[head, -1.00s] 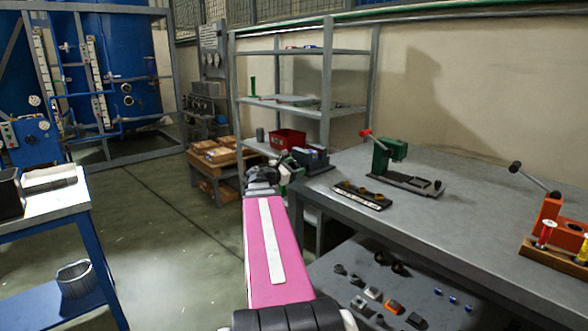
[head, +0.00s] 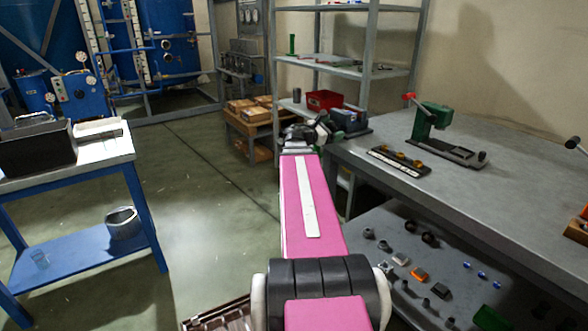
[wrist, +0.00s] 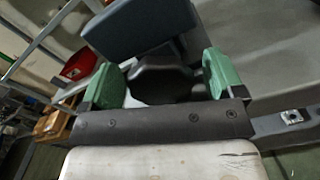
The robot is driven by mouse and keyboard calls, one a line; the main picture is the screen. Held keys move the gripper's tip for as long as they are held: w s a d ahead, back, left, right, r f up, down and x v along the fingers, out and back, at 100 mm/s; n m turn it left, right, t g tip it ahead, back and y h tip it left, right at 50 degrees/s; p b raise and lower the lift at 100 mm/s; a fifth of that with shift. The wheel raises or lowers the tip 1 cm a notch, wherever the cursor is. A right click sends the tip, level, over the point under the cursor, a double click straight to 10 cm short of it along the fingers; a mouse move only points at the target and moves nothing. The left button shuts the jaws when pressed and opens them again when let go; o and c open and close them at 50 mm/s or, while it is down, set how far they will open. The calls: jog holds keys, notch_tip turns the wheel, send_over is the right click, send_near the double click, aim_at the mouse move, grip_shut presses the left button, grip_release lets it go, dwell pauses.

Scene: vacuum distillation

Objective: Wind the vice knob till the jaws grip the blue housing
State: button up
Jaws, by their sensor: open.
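The vice (head: 352,127) sits at the far left end of the grey bench. In the wrist view a blue-grey block (wrist: 140,25) stands just beyond my fingers. I cannot tell where the blue housing ends and the vice jaws begin. The dark round vice knob (wrist: 160,80) lies between the two green fingers of my gripper (wrist: 160,82). My gripper also shows in the head view (head: 310,132), beside the vice. The fingers are apart, one on each side of the knob. Whether either finger touches it is unclear.
A green press (head: 432,118) and a dark tray (head: 399,163) stand on the bench to the right of the vice. A red bin (head: 324,99) sits on the rack behind. Small parts lie on the bench's lower shelf (head: 455,262). Open floor lies left of my arm.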

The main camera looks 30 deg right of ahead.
jog(key=n, duration=0.3)
jog(key=shift+w, duration=0.1)
jog(key=shift+a+n, duration=0.2)
jog(key=shift+n, duration=0.2)
jog(key=a, duration=1.1)
jog(key=a+f+m+y, duration=0.5)
jog(key=a+f, duration=0.2)
jog(key=f, duration=0.3)
jog(key=a+f+m+y, duration=0.4)
jog(key=a+f+m, duration=0.1)
jog(key=f, duration=0.6)
jog(key=shift+a+y, duration=0.4)
jog(key=shift+a, duration=0.5)
jog(key=shift+f, duration=0.1)
